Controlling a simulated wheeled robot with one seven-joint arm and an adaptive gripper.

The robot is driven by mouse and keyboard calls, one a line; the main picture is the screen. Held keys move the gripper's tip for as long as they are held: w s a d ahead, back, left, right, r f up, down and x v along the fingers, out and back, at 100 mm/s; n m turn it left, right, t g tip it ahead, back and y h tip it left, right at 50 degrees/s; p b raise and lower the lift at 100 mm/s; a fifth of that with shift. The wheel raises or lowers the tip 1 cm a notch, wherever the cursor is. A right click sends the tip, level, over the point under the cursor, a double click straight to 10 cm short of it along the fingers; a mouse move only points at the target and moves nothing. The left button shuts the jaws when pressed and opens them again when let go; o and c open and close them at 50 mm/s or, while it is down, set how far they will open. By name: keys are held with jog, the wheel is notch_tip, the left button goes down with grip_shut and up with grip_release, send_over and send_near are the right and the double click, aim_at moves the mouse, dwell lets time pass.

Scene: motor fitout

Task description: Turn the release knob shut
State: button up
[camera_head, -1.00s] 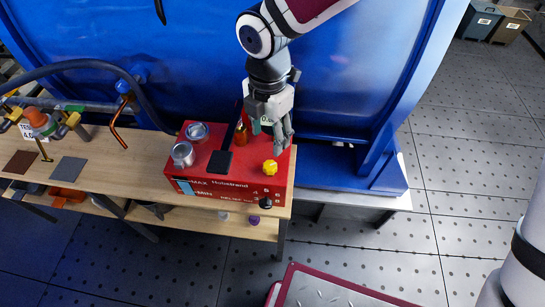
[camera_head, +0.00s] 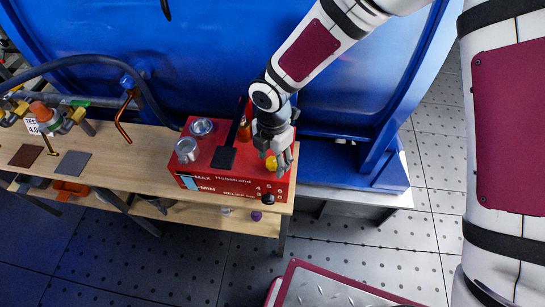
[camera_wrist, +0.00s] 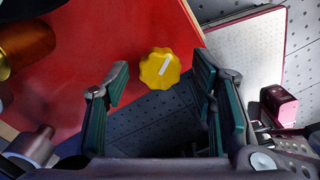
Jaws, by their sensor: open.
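The yellow lobed knob (camera_head: 271,163) sits on top of the red box (camera_head: 205,158), near its right end. In the wrist view the yellow knob (camera_wrist: 160,68) carries a white line slanting from lower left to upper right. My gripper (camera_head: 279,158) points down at the knob in the head view and partly covers it. In the wrist view the two fingers of my gripper (camera_wrist: 159,82) are apart, with the knob between and just beyond their tips. I see no contact with either finger. A black knob (camera_head: 268,199) is on the box's front face.
A copper-coloured cylinder (camera_wrist: 25,42) stands close to the left finger. A black lever (camera_head: 223,158) and two metal cups (camera_head: 187,150) are further left on the box. The wooden bench (camera_head: 140,160) backs onto a blue panel (camera_head: 225,60). A maroon-edged platform (camera_head: 330,288) lies in front.

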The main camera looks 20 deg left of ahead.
jog(key=c, duration=1.1)
jog(key=shift+c, duration=0.2)
